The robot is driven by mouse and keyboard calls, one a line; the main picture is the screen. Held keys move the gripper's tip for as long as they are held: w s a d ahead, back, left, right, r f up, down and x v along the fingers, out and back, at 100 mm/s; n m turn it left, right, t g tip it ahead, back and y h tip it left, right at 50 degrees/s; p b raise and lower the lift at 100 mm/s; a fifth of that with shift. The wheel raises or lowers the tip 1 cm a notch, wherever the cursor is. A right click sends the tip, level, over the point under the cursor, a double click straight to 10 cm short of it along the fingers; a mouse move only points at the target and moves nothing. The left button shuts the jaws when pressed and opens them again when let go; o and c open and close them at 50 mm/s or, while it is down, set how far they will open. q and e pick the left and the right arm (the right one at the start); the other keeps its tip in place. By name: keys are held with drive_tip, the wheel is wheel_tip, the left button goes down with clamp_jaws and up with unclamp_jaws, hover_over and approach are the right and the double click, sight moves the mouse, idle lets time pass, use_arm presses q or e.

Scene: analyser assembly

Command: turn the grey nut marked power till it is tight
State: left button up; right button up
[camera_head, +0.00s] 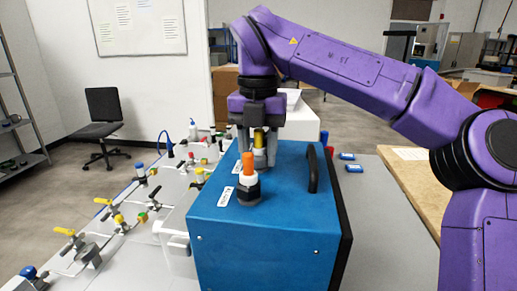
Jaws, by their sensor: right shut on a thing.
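The blue analyser box (265,230) stands on the table with a black handle on its top. Near its top left edge is a fitting with an orange plug (248,162), a white collar and a dark grey nut (248,192). Behind it a yellow plug (259,138) stands upright between the fingers of my right gripper (258,155), which points down. My right gripper is shut on the fitting under the yellow plug; the fingers hide most of its nut. Small white labels lie beside both fittings, but I cannot read which says power. My left gripper is not in view.
Pipes and valves with yellow handles (70,233) fill the table left of the box. The black handle (312,170) rises close to the right of the fittings. Two small blue items (350,162) lie behind right. The grey table right of the box is mostly clear.

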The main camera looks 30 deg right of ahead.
drive_tip(key=m+b, duration=0.1)
drive_tip(key=m, duration=0.1)
drive_tip(key=m+b, duration=0.1)
drive_tip(key=shift+f+m+b, duration=0.25)
drive_tip(key=shift+m+b, duration=0.1)
drive_tip(key=shift+m, duration=0.05)
drive_tip(key=m+b, duration=0.3)
drive_tip(key=m, duration=0.2)
drive_tip(key=shift+w+m, duration=0.1)
drive_tip(key=shift+m, duration=0.3)
drive_tip(key=o, duration=1)
drive_tip(key=shift+a+r, duration=0.1)
drive_tip(key=shift+r, duration=0.2)
drive_tip(key=shift+r, duration=0.15)
wheel_tip(320, 180, up, 10)
drive_tip(key=p, duration=0.9)
drive_tip(key=shift+p, duration=0.4)
drive_tip(key=shift+f, duration=0.2)
